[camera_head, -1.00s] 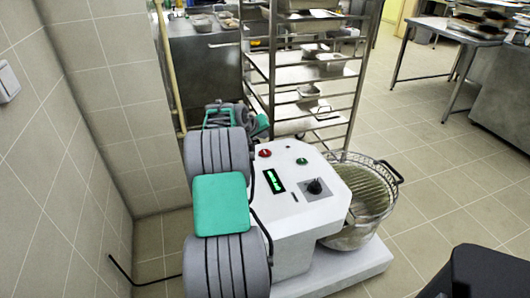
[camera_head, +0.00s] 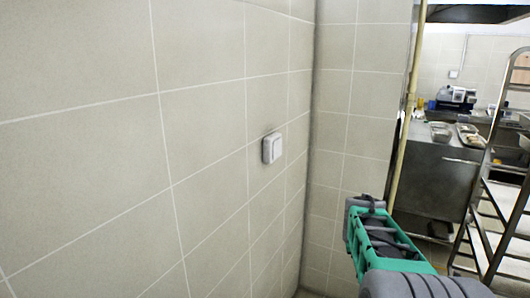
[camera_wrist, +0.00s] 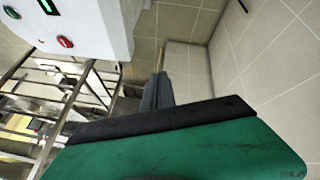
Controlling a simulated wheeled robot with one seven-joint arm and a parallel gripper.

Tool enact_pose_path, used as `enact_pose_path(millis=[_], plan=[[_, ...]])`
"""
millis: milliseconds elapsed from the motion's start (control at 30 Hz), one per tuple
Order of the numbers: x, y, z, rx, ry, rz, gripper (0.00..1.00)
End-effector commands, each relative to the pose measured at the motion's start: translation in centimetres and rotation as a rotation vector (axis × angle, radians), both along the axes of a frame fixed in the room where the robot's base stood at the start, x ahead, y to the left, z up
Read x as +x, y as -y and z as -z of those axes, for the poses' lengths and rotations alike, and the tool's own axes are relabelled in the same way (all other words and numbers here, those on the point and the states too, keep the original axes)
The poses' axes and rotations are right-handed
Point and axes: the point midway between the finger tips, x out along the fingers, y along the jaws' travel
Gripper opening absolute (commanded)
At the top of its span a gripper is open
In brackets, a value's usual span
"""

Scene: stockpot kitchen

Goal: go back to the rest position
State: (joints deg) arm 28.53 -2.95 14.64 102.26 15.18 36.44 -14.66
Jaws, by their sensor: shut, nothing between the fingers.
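My gripper (camera_head: 364,204) shows in the head view at the lower right, its green and grey body in front of the tiled corner. In the wrist view the green body fills the bottom, and the dark fingers (camera_wrist: 158,90) are together with nothing between them. They point towards the tiled wall and floor corner. A white machine (camera_wrist: 85,25) with a red button and a green button is at the upper left of the wrist view, apart from the fingers.
A tiled wall (camera_head: 90,150) with a light switch (camera_head: 271,148) fills the left of the head view. A yellowish pole (camera_head: 405,130), a steel counter (camera_head: 435,170) and a metal rack (camera_head: 490,225) stand at the right. The rack also shows in the wrist view (camera_wrist: 70,100).

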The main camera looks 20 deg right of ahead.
Motion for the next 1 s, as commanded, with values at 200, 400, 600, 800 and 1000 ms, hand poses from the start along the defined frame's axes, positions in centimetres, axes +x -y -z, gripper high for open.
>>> enact_pose_path(millis=[200, 400, 600, 800, 1000], plan=[[-2.6, -15.3, -3.5, 0.127, -0.024, -0.209, 0.00], [-9.2, -26.9, -4.0, 0.230, -0.091, -0.399, 0.00], [-13.8, -31.5, -3.1, 0.276, -0.142, -0.495, 0.00], [-14.2, -31.8, -3.0, 0.279, -0.147, -0.500, 0.00], [-14.2, -31.8, -3.0, 0.279, -0.147, -0.500, 0.00]])
